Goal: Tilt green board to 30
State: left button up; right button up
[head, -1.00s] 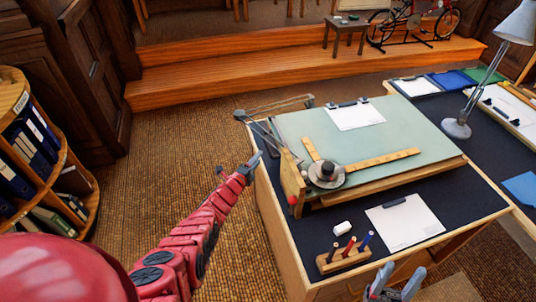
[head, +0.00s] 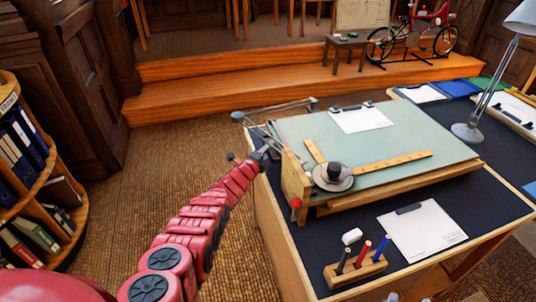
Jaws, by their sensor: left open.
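The green board (head: 385,140) lies nearly flat, with only a slight tilt visible, on a wooden frame on the dark-topped desk. A wooden L-shaped rule with a round dark-knobbed head (head: 333,176) rests on it. A wooden side plate with a red knob (head: 295,203) stands at its near left corner. My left gripper (head: 264,152) is open, by the board's left edge near the metal linkage arms; I cannot tell whether it touches anything. Only small pale tips of my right gripper (head: 393,297) show at the bottom edge.
A clipboard (head: 422,230), an eraser (head: 352,236) and a wooden pen holder (head: 355,269) lie in front of the board. Another sheet (head: 361,120) is clipped on the board. A desk lamp (head: 467,132) stands at right. A round bookshelf (head: 45,190) stands at left.

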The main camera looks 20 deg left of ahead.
pick_arm(q)
jog(key=shift+c, duration=0.3)
grip_shut()
dwell(1.1)
